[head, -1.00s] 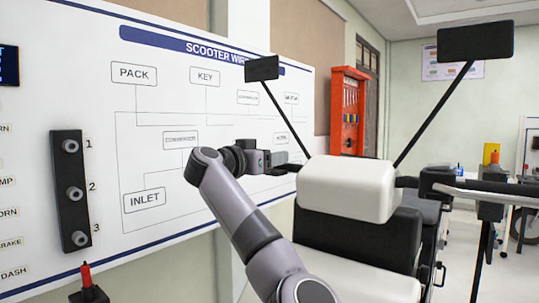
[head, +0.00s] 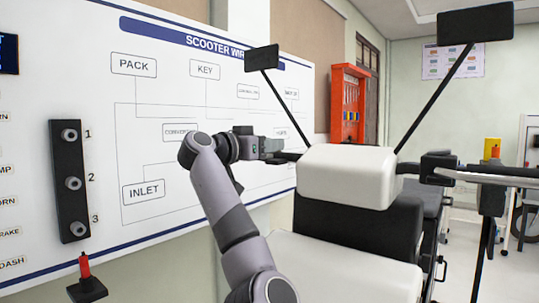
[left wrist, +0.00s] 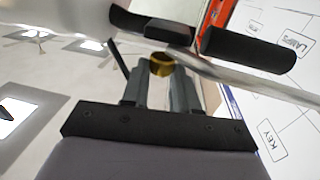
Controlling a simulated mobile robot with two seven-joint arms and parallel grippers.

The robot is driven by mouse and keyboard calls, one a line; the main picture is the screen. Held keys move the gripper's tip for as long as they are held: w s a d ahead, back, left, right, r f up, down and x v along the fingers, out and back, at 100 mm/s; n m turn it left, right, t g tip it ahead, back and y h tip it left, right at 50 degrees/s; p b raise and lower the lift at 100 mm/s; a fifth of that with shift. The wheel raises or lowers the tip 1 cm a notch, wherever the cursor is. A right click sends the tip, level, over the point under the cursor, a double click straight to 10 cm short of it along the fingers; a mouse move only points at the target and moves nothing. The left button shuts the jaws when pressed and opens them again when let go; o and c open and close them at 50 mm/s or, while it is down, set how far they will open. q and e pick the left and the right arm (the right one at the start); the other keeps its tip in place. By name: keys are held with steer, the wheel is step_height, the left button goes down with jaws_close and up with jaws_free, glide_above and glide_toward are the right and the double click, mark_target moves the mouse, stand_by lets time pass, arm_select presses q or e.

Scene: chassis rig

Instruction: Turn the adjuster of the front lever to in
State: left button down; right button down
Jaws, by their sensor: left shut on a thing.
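The scooter's headlight cover (head: 347,177) is white, with the handlebar running out to both sides. My left gripper (head: 277,148) is at the left end of the handlebar in the head view. In the left wrist view, its two grey fingers (left wrist: 160,72) are closed around a small round brass-coloured adjuster (left wrist: 160,63). The adjuster sits beside a black clamp (left wrist: 168,32) at the root of a silver lever (left wrist: 255,83). A black handlebar grip (left wrist: 248,48) lies next to the lever. The adjuster's marking is not readable. My right gripper is not in view.
A white wiring board (head: 210,100) stands close behind my left arm. A black three-socket strip (head: 70,182) and a red-topped post (head: 86,268) are at the left. Mirror stalks (head: 285,105) rise from the handlebar. An orange tool rack (head: 348,105) hangs behind.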

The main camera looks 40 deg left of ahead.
arm_select(q)
steer(key=shift+a+m+h, duration=0.25)
steer(key=shift+m+h, duration=0.55)
steer(key=shift+h, duration=0.4)
steer(key=shift+f, duration=0.15)
steer(key=c, duration=0.9)
jaws_free()
steer(key=shift+o, duration=0.2)
steer(key=shift+s, duration=0.15)
steer(key=s+a+b, duration=0.1)
steer(key=s+b, duration=0.1)
steer(key=s, duration=0.5)
